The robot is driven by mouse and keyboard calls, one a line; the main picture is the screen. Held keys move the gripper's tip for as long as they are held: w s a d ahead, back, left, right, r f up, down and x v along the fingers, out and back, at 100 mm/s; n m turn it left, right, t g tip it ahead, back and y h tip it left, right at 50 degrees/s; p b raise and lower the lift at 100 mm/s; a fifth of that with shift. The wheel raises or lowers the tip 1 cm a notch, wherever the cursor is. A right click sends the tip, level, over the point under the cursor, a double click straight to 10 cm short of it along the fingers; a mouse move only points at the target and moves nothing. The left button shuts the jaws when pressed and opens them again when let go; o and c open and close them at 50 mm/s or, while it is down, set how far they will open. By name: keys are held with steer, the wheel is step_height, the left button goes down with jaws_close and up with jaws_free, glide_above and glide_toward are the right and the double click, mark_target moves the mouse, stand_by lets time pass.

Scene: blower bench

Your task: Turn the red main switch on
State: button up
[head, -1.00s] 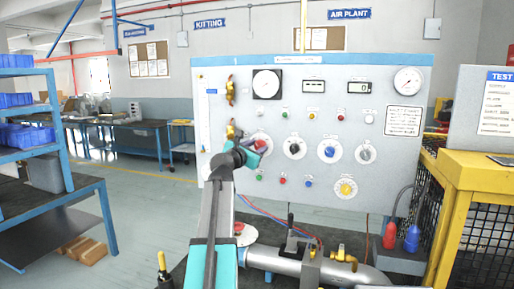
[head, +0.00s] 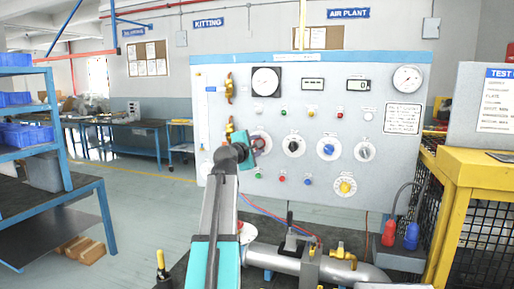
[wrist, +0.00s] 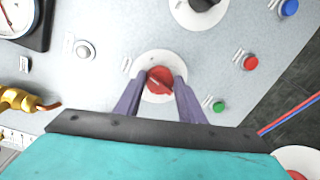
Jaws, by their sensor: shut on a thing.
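The red main switch (wrist: 160,80) is a round red knob on a white disc, shown in the wrist view. In the head view its white disc (head: 266,138) is at the left of the row of knobs, and my arm partly covers it. My gripper (wrist: 160,84) has its two purple fingers on either side of the red knob and is shut on it. In the head view the gripper (head: 256,145) is at the panel face.
The grey panel (head: 310,190) carries a black knob (head: 293,146), a blue knob (head: 328,149), a yellow knob (head: 345,187), gauges and small buttons. Brass valves (head: 229,90) stand at its left edge. A silver pipe (head: 280,258) runs below. A yellow bench (head: 480,170) is at right.

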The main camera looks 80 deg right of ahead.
steer(key=shift+s+f+m+t+b, duration=0.1)
steer(key=shift+m+t+b, duration=0.3)
steer(key=shift+m, duration=1)
steer(key=shift+s+f+m+t+b, duration=0.1)
steer(key=shift+m+b, duration=0.55)
steer(key=shift+m, duration=0.75)
steer(key=o, duration=1)
steer(key=shift+w, duration=0.1)
steer(key=shift+o, duration=0.2)
steer(key=shift+a+r, duration=0.1)
steer(key=b+v, duration=0.1)
steer(key=v, duration=1.2)
steer(key=shift+a, duration=0.35)
